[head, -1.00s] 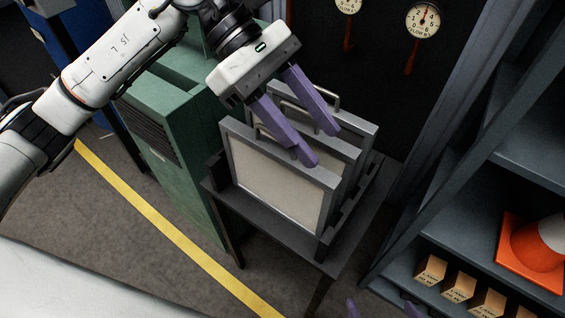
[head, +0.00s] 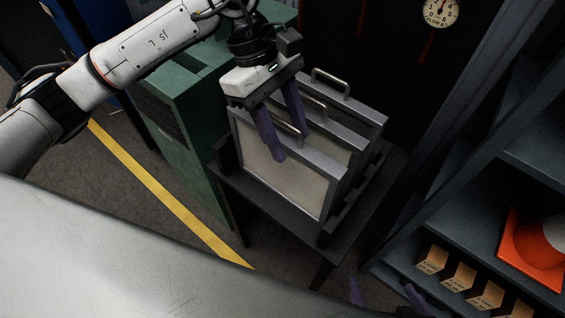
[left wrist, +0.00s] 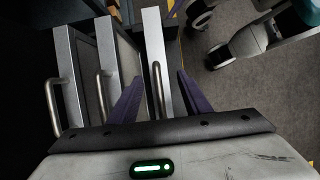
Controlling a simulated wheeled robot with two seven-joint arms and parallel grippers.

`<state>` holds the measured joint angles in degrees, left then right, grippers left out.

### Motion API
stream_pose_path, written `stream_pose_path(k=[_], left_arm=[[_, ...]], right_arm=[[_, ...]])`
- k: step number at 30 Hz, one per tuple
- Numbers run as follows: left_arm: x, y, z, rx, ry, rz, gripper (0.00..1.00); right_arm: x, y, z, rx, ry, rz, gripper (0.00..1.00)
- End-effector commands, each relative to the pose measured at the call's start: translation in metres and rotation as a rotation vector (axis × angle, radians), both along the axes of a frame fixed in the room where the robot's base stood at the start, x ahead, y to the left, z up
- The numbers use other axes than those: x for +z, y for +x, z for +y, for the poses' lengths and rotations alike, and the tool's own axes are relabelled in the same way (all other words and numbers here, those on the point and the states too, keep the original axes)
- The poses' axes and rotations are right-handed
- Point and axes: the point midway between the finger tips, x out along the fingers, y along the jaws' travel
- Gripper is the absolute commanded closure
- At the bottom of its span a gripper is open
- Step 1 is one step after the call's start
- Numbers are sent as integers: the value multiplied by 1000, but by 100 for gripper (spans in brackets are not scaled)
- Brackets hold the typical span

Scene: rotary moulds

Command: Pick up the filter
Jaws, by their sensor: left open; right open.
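Three grey-framed filters with pale panels and bar handles on top stand upright in a dark rack (head: 270,212). The front filter (head: 285,180) is nearest me. My left gripper (head: 289,144) is open above it, pointing down, one purple finger in front of its top bar and the other behind. In the left wrist view the front filter's handle (left wrist: 157,88) lies between the two fingers (left wrist: 158,97), with a gap on each side. The middle filter (left wrist: 105,50) and the back filter (left wrist: 78,60) stand beside it. My right gripper (head: 384,292) is open at the bottom edge, mostly hidden.
A green cabinet (head: 190,130) stands close on the left of the rack. A grey shelf (head: 400,262) with small boxes (head: 458,277) and an orange cone (head: 530,245) is on the right. A dark panel with a gauge (head: 440,12) is behind. A yellow line (head: 165,190) crosses the floor.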

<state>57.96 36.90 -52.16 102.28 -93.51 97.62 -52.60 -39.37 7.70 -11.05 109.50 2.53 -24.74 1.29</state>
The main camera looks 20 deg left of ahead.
Motion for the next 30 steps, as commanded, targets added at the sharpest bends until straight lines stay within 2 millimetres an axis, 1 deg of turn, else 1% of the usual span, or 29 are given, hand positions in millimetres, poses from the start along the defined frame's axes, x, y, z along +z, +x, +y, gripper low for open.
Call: stream_pose_path(k=[1,4,11,18,19,30], left_arm=[[-5,-1,-2,0,0,2,56],[-11,-2,-4,1,0,0,56],[-13,-2,-4,1,0,-1,56],[-12,-2,-4,1,0,-1,97],[-12,-2,-4,1,0,-1,100],[-12,-2,-4,1,0,-1,100]], right_arm=[[1,0,-1,-1,-1,0,0],[1,0,-1,-1,-2,1,0],[0,-1,-2,-1,-4,4,0],[-1,-1,-2,-1,-4,7,0],[-1,-1,-2,-1,-4,7,0],[-1,-1,-2,0,-5,7,0]])
